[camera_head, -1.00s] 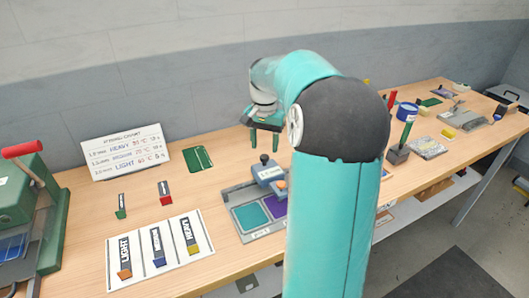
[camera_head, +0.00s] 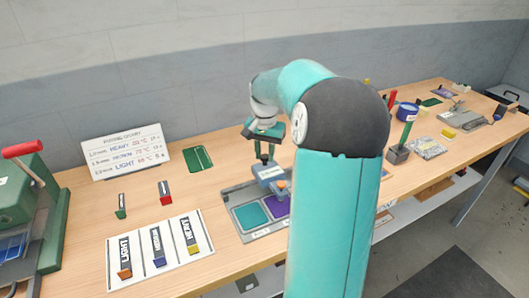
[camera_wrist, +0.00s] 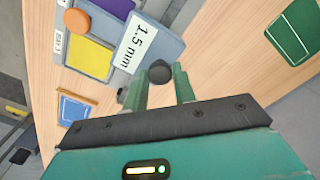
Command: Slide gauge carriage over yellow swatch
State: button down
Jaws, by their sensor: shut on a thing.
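The gauge carriage (camera_head: 267,172) is a blue-grey block at the back of the swatch tray (camera_head: 232,198). It has a white "1.5 mm" label and a round black knob (camera_wrist: 160,71). My gripper (camera_wrist: 160,80) is shut on that knob; the head view shows it above the carriage (camera_head: 264,156). The yellow swatch (camera_wrist: 88,56) is uncovered in the wrist view, beside the carriage; my arm hides it in the head view. The purple swatch (camera_wrist: 120,7) adjoins it. An orange knob (camera_wrist: 77,20) sits near the yellow–purple border.
The teal swatch (camera_head: 250,215) is at the tray's left. A white card (camera_head: 160,250) with labelled pieces lies further left. A green mat (camera_head: 198,159) lies behind it. A dark block with a green handle (camera_head: 401,150) stands right of my arm. Bare wood surrounds the tray's left and back.

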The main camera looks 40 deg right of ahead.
jog(key=s+d, duration=0.2)
jog(key=d, duration=0.7)
jog(key=shift+s+d, duration=0.3)
jog(key=shift+s, duration=0.1)
jog(key=c, duration=1.1)
grip_release()
jog(key=shift+d, duration=0.1)
jog(key=shift+c, duration=0.2)
notch_tip(320, 180, up, 14)
jog(key=shift+a, duration=0.25)
